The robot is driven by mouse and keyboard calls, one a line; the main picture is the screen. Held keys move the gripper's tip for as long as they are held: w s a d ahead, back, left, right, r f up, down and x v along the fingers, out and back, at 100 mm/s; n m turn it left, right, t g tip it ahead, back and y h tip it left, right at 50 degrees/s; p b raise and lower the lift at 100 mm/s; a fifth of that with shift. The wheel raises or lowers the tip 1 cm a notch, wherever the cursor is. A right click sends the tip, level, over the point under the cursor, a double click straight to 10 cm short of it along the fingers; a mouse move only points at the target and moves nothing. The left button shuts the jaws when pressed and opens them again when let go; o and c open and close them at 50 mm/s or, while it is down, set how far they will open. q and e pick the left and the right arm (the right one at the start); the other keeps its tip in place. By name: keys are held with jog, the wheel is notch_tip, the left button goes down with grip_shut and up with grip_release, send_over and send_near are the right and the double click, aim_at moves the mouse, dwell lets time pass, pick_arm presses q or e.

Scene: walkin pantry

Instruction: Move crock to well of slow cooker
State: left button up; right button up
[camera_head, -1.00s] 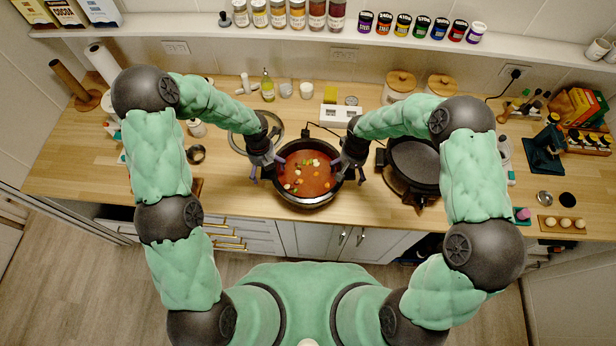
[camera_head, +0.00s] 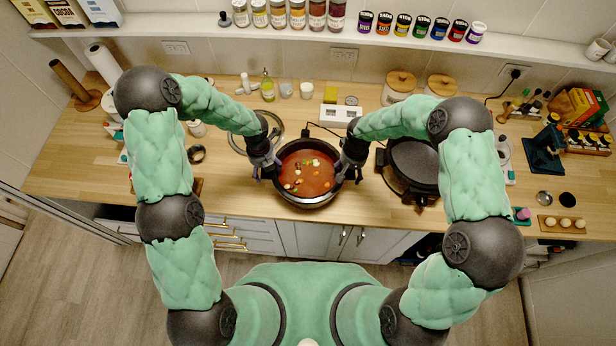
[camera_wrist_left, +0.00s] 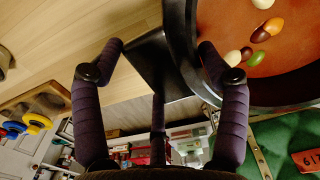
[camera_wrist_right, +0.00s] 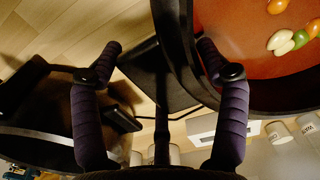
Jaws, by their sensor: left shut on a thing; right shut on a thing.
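The crock (camera_head: 307,203) is a dark round pot full of red stew with beans and vegetable pieces. It sits upright near the counter's front middle; I cannot tell whether it touches the counter. My left gripper (camera_head: 264,170) is shut on its left side and my right gripper (camera_head: 347,168) on its right side. In the left wrist view a dark flat handle (camera_wrist_left: 158,68) lies between the fingers beside the rim. A similar handle (camera_wrist_right: 155,75) shows in the right wrist view. The slow cooker (camera_head: 415,165), black with a dark empty-looking well, stands right of the crock, partly behind my right arm.
A glass lid (camera_head: 240,143) lies behind my left gripper. A white scale-like device (camera_head: 340,114) stands behind the crock, with lidded canisters (camera_head: 399,86) at the back. A small gap of wooden counter separates crock and slow cooker.

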pick_arm(q)
jog(key=shift+r, duration=0.1)
pick_arm(e)
jog(key=shift+w+r, duration=0.1)
jog(key=shift+r, duration=0.05)
